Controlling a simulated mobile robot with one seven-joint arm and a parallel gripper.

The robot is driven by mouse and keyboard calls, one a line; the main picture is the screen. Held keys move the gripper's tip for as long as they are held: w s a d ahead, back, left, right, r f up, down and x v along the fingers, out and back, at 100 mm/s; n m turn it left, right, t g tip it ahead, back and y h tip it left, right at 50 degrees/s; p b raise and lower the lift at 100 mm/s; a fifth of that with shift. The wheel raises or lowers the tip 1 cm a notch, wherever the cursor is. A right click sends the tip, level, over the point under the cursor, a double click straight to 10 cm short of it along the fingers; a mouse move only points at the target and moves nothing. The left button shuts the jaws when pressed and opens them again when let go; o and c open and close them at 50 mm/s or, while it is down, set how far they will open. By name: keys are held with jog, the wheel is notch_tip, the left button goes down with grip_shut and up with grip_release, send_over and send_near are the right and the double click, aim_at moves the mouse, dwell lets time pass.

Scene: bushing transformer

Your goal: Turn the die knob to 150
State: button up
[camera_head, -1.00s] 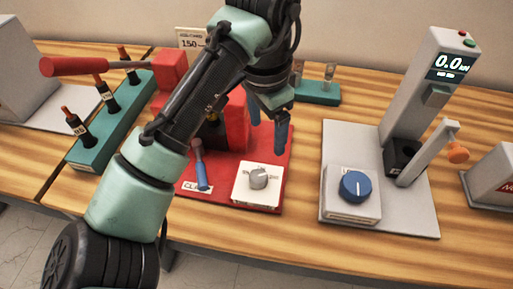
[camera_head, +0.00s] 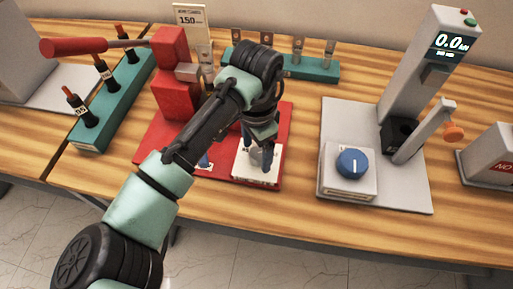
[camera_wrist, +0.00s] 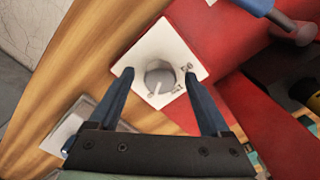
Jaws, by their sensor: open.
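The die knob is a grey round knob (camera_wrist: 160,78) with a pale pointer, on a white square dial plate (camera_wrist: 146,52) with printed marks. In the wrist view its pointer points down and a little left. The plate (camera_head: 243,170) sits on the front right of the red press base (camera_head: 285,128) in the head view. My gripper (camera_wrist: 158,78) is open, its two blue fingers reaching towards the knob from either side, apart from it. In the head view my gripper (camera_head: 256,150) is over the plate and partly hides the knob. A card behind reads 150 (camera_head: 191,20).
The red press (camera_head: 173,90) with its long red lever (camera_head: 75,47) stands left of the plate. A grey station with a blue knob (camera_head: 352,163) stands to the right. Teal racks (camera_head: 310,70) stand behind and at far left. Bare wood (camera_head: 305,125) lies between the bases.

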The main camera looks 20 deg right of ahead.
jog(key=shift+f, duration=0.3)
grip_shut()
jog(key=shift+r, duration=0.1)
